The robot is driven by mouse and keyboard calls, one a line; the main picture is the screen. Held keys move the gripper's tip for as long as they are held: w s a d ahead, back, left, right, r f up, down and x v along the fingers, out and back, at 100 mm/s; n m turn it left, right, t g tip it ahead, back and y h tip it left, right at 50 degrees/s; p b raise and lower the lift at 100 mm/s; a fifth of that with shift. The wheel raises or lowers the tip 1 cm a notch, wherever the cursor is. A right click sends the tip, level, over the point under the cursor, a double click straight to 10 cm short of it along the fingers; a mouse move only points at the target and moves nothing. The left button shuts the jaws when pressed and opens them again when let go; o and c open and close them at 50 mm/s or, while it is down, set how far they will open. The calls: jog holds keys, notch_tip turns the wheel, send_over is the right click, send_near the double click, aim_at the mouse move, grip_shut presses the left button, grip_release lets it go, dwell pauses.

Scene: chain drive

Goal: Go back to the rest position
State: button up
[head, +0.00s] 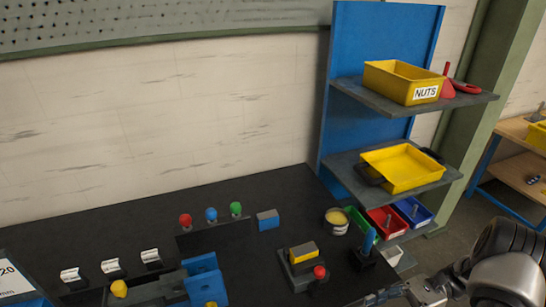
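My gripper (384,296) shows only in part at the bottom edge of the head view, right of the middle. My arm comes in from the lower right corner. The gripper is in front of the dark workbench (95,225), near its right end. Its fingertips are small and partly cut off by the frame, so I cannot tell whether it is open or shut, or whether it holds anything.
A blue rack at right carries a NUTS bin (408,82) and a yellow tray (402,167). Red (386,221) and blue (413,211) bins sit lower. A blue post (369,242) and a yellow-topped block (303,252) stand near my gripper. Blue brackets (203,280) stand further left.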

jog(key=w+a+r+n+g+h, duration=0.1)
jog(key=a+r+n+h, duration=0.2)
jog(key=r+h, duration=0.15)
jog(key=w+a+r+n+h, duration=0.1)
jog(key=a+r+n+h, duration=0.15)
jog(key=r, duration=0.35)
jog(key=s+a+r+n+t+h, duration=0.6)
jog(key=s+r+n+t+h, duration=0.3)
jog(key=r, duration=0.3)
jog(key=shift+s+a+n+t, duration=0.4)
jog(key=shift+s+n+t, duration=0.3)
jog(key=shift+n, duration=0.15)
